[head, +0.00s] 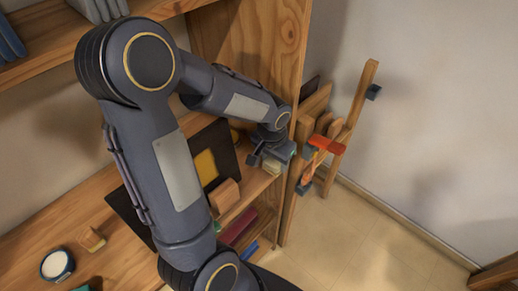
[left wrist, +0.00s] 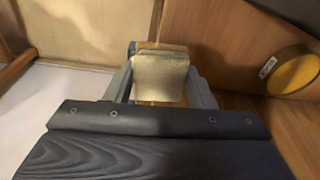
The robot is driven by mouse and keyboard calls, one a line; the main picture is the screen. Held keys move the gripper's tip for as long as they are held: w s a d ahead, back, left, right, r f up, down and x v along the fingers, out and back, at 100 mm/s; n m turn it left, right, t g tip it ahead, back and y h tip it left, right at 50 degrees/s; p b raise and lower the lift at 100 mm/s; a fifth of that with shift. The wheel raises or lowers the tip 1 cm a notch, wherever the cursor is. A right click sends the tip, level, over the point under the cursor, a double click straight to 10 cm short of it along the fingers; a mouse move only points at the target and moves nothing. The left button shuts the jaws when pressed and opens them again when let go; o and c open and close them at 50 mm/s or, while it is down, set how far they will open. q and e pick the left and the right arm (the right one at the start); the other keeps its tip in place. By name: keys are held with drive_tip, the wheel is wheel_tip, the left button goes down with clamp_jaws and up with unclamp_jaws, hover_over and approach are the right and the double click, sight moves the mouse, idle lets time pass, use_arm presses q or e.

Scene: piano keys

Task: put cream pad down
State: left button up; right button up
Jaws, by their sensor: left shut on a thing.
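My left gripper (head: 270,156) is at the right end of the wooden shelf unit, by its side panel. Its two fingers also show in the left wrist view (left wrist: 160,84), one on each side of the cream pad (left wrist: 158,76). The gripper is shut on the pad. In the head view the cream pad (head: 271,166) is small and partly hidden by the gripper. I cannot tell whether its underside touches anything. My right gripper is not in view.
A dark board with a yellow patch (head: 206,167) and a wooden block (head: 224,195) are on the worktop. A round tin (head: 57,265) stands at lower left. Beyond the side panel (head: 262,50), a wooden clamp rack (head: 352,115) holds red-orange clamps. The floor (head: 350,245) at lower right is clear.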

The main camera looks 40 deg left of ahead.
use_arm(q)
drive_tip(key=a, duration=0.3)
drive_tip(key=w+a+p, duration=0.1)
drive_tip(key=a, duration=0.1)
drive_tip(key=shift+a+f+p, duration=0.35)
drive_tip(key=shift+a+f, duration=0.45)
drive_tip(key=shift+f, duration=0.25)
drive_tip(key=shift+w+f, duration=0.1)
drive_tip(key=shift+f, duration=0.45)
drive_tip(key=o, duration=0.9)
drive_tip(key=shift+f, duration=0.2)
drive_tip(key=r, duration=0.6)
drive_tip(key=shift+s+a+r+b, duration=0.15)
drive_tip(key=shift+s+r+b, duration=0.15)
drive_tip(key=shift+s+b, duration=0.1)
drive_tip(key=shift+r, duration=0.65)
